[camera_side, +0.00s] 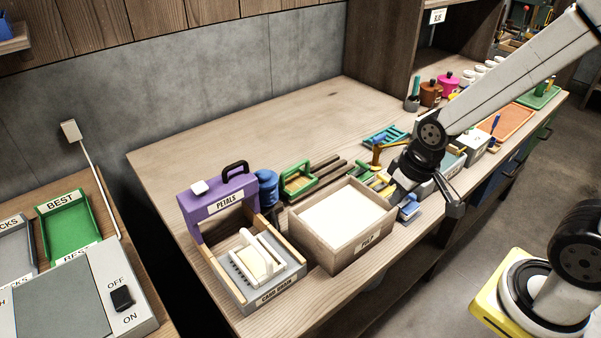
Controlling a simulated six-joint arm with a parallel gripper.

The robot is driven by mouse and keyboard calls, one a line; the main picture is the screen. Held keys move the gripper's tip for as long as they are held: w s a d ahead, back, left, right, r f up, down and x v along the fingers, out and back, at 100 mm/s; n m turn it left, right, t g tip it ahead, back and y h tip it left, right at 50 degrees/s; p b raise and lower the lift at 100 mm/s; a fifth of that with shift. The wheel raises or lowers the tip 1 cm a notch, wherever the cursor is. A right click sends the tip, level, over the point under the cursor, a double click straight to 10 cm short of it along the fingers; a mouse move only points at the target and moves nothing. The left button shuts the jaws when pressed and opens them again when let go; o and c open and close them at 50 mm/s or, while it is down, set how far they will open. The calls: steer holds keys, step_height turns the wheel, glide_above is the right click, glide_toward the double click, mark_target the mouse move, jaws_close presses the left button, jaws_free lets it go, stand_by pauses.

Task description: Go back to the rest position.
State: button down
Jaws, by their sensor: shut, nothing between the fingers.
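My gripper (453,208) is at the right of the side view, just right of the wooden box labelled like "PULP" (342,256), near the front edge of the bench. Its fingers are shut with nothing between them. My wrist hides part of the small tools and containers behind it. The box holds a white filling with a level surface. To its left, a mould with a white handle (262,254) sits in a grey tray (281,291) with a label on its front. A purple holder labelled "PETALS" (218,201) stands behind that tray.
A green frame (299,180), a blue jar (266,187) and small tools crowd the space behind the box. Pots, an orange tray (506,121) and a green tray (541,97) line the far right. The back left of the bench (240,139) is bare.

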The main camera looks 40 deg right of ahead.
steer(key=shift+s+f, duration=0.1)
steer(key=shift+s, duration=0.25)
stand_by(0.6)
